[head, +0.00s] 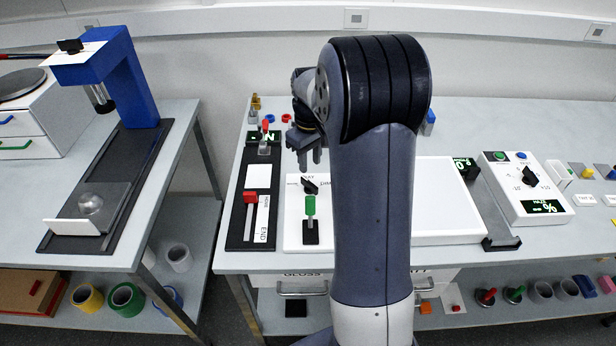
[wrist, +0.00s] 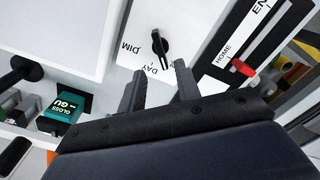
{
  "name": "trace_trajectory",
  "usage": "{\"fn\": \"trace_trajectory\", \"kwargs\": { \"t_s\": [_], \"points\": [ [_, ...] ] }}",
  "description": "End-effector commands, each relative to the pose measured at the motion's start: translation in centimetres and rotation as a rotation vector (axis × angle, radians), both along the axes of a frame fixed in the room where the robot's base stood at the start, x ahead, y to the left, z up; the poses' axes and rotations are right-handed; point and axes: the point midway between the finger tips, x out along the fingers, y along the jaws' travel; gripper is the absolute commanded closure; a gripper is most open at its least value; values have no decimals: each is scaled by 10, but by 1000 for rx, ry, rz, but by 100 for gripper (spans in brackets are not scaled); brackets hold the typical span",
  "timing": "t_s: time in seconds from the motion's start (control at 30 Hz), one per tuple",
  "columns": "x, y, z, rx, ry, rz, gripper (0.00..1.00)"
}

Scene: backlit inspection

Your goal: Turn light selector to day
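The light selector is a black pointer knob (head: 309,186) on a white panel (head: 292,222). In the wrist view the knob (wrist: 160,46) stands between the labels DIM, at its left, and DAY, below it toward my fingers. Which mark its pointer faces is not clear. My gripper (head: 310,163) hangs just behind the knob in the head view, apart from it. In the wrist view my gripper (wrist: 160,70) is open, its two fingers spread with nothing between them.
A green-handled lever (head: 310,207) stands in front of the knob. A slider with a red handle (head: 251,197) lies left, on a black strip marked END. A teal gloss display (wrist: 62,115) shows in the wrist view. My arm hides part of the panel.

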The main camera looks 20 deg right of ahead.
Motion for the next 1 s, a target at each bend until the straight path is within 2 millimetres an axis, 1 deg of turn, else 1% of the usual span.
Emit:
{"fn": "trace_trajectory", "kwargs": {
  "t_s": [0.03,0.2,0.3,0.4,0.53,0.8,1.0],
  "points": [
    [-1,0,-10,1,6,0,68],
    [-1,0,-42,1,3,0,68],
    [-1,0,-58,1,4,0,68],
    [0,0,-68,0,2,0,68],
    [0,0,-74,0,0,0,68],
    [0,0,-76,-1,-1,0,68],
    [0,0,-75,-1,-1,0,85]
  ]
}}
